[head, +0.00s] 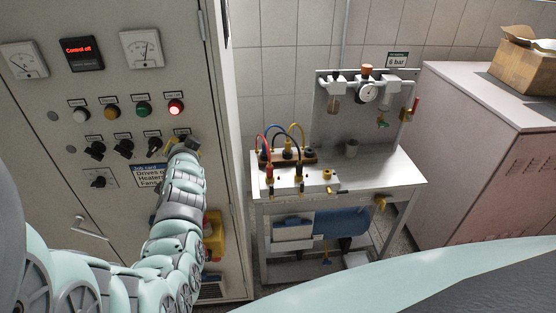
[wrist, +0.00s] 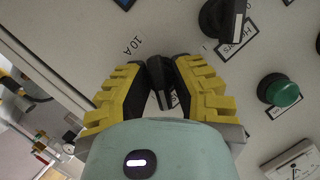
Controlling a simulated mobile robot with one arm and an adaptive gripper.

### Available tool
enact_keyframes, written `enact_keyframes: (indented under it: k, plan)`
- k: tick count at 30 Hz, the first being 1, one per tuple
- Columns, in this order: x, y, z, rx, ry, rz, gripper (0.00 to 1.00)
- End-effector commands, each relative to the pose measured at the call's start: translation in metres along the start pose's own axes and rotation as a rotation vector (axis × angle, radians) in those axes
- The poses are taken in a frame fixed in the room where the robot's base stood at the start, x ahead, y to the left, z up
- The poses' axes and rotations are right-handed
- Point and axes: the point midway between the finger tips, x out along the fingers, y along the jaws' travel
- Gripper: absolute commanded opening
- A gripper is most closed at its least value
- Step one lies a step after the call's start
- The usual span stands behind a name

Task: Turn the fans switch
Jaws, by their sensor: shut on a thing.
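The upright grey control cabinet (head: 100,225) stands at the left in the head view, with a row of black rotary switches. My gripper (head: 185,146) is at the rightmost switch of that row and covers it there. In the wrist view, my gripper's yellow-and-black fingers (wrist: 160,88) are shut on a black knob (wrist: 164,76), one on each side. The knob's pointer line is partly visible; its own label is hidden, so I cannot read it as fans. The neighbouring knob (wrist: 222,17) has a label that seems to read HEATERS.
A red lamp (head: 176,107) is lit above the gripped switch; a green lamp (head: 143,109) is beside it. A yellow box (head: 214,235) sits low on the cabinet. A bench (head: 390,175) with hoses stands to the right.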

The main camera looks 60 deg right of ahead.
Motion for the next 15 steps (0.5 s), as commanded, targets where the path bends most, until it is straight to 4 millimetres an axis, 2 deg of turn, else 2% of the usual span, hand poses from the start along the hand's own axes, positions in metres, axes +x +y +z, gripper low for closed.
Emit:
enact_keyframes:
  k: [6, 7, 11, 15]
  plan:
    - [0.0002, 0.0006, 0.0035, 0.001, -0.008, 0.001, 0.0]
    - [0.0002, 0.0006, 0.0035, 0.001, -0.008, 0.001, 0.28]
    - [0.0002, 0.0002, 0.0027, 0.001, -0.006, 0.001, 0.41]
    - [0.0002, 0.0, 0.0017, 0.0, -0.004, 0.0, 0.41]
